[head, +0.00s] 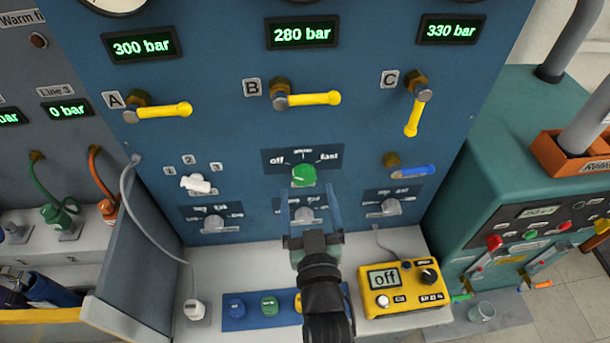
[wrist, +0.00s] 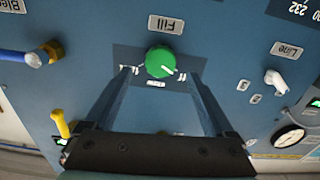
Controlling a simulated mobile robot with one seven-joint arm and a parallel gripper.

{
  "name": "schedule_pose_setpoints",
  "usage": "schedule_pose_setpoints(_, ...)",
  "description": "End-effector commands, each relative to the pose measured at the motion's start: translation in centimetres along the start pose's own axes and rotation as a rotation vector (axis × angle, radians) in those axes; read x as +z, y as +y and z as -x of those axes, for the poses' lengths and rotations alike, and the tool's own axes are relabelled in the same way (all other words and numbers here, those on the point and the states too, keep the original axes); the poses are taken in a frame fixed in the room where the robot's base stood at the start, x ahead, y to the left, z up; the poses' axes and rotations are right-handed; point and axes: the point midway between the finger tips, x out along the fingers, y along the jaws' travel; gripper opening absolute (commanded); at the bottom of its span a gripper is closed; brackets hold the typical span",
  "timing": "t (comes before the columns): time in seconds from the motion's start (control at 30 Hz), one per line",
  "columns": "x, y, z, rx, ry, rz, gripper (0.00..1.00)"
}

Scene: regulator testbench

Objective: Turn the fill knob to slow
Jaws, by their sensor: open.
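The green fill knob (head: 304,175) sits on the blue panel under a scale reading off at left, a small middle label and fast at right. In the wrist view, which is upside down, the knob (wrist: 160,62) shows under the Fill plate (wrist: 166,24). Its white pointer mark aims right and slightly down there, which matches the off side. My gripper (head: 308,190) is open and empty, just below the knob in the head view. In the wrist view its fingertips (wrist: 160,74) lie to either side of the knob. I see no contact; the remaining distance is unclear.
Grey knobs (head: 391,207) sit lower on the panel, the middle one partly behind my gripper. A white handle (head: 197,184) is left and a blue lever (head: 412,171) right. Yellow levers (head: 315,99) are above. A yellow meter (head: 403,291) stands on the bench.

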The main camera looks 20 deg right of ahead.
Motion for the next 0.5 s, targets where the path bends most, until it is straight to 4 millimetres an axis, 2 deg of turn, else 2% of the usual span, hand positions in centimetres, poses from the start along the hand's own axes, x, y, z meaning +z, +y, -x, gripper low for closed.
schedule_pose_setpoints(0.03, -0.1, -0.1, -1.0, -0.002, 0.003, 0.000, 0.89)
schedule_pose_setpoints(0.2, 0.2, -0.1, -3.2, -0.001, 0.001, -0.001, 0.89)
schedule_pose_setpoints(0.5, 0.1, -0.1, -4.5, -0.001, -0.001, -0.001, 0.89)
